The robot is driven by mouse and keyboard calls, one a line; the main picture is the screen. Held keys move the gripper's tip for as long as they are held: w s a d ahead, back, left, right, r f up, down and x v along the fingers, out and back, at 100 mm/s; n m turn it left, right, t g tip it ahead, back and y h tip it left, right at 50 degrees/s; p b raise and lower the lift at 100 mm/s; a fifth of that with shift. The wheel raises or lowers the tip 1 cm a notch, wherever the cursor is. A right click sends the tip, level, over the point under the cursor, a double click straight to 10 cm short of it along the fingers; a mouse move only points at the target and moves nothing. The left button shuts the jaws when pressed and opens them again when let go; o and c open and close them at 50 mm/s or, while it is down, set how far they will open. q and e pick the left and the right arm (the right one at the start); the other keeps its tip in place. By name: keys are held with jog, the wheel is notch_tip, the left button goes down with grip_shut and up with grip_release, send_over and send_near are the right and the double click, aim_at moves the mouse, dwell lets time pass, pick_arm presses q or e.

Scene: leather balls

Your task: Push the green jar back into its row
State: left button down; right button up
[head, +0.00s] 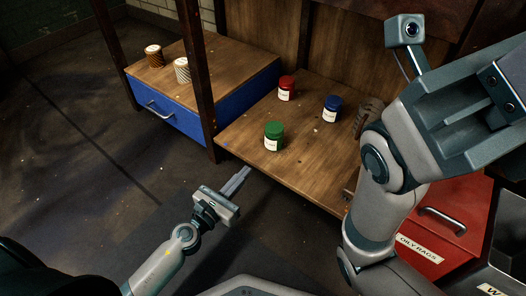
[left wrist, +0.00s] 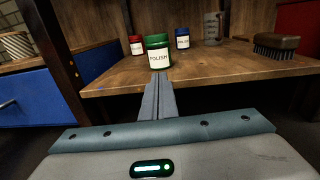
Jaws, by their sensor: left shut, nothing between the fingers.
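The green jar (head: 273,136) stands upright on the wooden shelf, nearer the front edge than the red jar (head: 287,88) and the blue jar (head: 332,108). In the left wrist view the green jar (left wrist: 158,52) shows a "POLISH" label, with the red jar (left wrist: 136,45) and blue jar (left wrist: 182,38) behind it. My left gripper (head: 246,172) is shut and empty, just off the shelf's front edge, its fingers pointing towards the green jar with a gap between. In the left wrist view its fingertips (left wrist: 162,78) appear just below the jar.
The wooden shelf (head: 318,160) has bare room around the jars. A brush (left wrist: 276,46) and a grey mug (left wrist: 213,28) stand at its right. A dark post (head: 197,75) rises left of the shelf, beside a blue drawer (head: 180,115).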

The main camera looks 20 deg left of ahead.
aim_at(269, 146)
pick_arm(q)
jog(key=x, duration=1)
jog(key=shift+w+d+p, duration=0.15)
jog(key=shift+w+p, duration=0.15)
jog(key=shift+x, duration=1.95)
jog(key=shift+s+f, duration=0.1)
